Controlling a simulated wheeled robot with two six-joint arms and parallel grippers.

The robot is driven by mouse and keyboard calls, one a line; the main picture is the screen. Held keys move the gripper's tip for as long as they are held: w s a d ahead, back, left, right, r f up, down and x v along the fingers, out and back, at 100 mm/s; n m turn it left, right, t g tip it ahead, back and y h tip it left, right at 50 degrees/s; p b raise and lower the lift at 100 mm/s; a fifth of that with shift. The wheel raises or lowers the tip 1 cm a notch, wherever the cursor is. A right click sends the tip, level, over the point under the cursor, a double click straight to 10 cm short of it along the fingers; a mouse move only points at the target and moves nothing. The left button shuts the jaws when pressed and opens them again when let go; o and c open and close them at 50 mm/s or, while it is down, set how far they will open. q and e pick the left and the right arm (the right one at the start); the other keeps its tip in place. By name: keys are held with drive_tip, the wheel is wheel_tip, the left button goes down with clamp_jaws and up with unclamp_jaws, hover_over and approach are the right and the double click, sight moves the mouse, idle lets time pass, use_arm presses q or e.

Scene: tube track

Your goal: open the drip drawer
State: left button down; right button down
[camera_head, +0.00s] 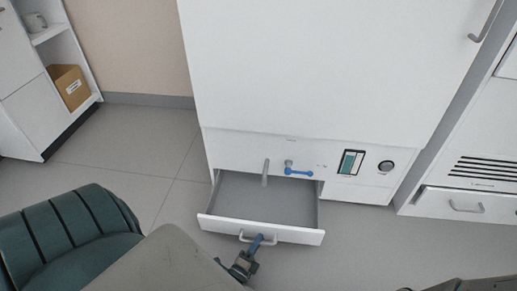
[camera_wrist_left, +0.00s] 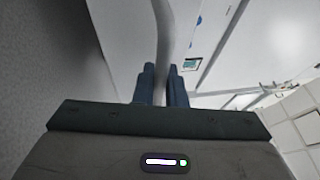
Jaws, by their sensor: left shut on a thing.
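The drip drawer (camera_head: 300,234) is a white-fronted, grey-lined drawer low in the large white cabinet. It stands pulled out, and its empty-looking inside shows from above. A grey bar handle (camera_head: 244,237) is on the drawer front. My left gripper (camera_head: 258,241) has its blue fingers at this handle, in front of the drawer. In the left wrist view the handle (camera_wrist_left: 163,35) is a grey bar running between the two dark blue fingertips (camera_wrist_left: 160,73), and the gripper is shut on it. My right gripper does not show.
Above the drawer, the white cabinet (camera_head: 300,65) carries a grey spout (camera_head: 265,170), a blue lever (camera_head: 298,171), a small display (camera_head: 350,162) and a dark knob (camera_head: 386,166). A vented white unit (camera_head: 480,173) stands right. Tiled floor (camera_head: 150,165) left of the drawer is clear.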

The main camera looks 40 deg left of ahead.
use_arm(q)
drive_tip(key=shift+s+d, duration=0.1)
drive_tip(key=shift+s, duration=0.05)
drive_tip(key=c, duration=1.5)
unclamp_jaws()
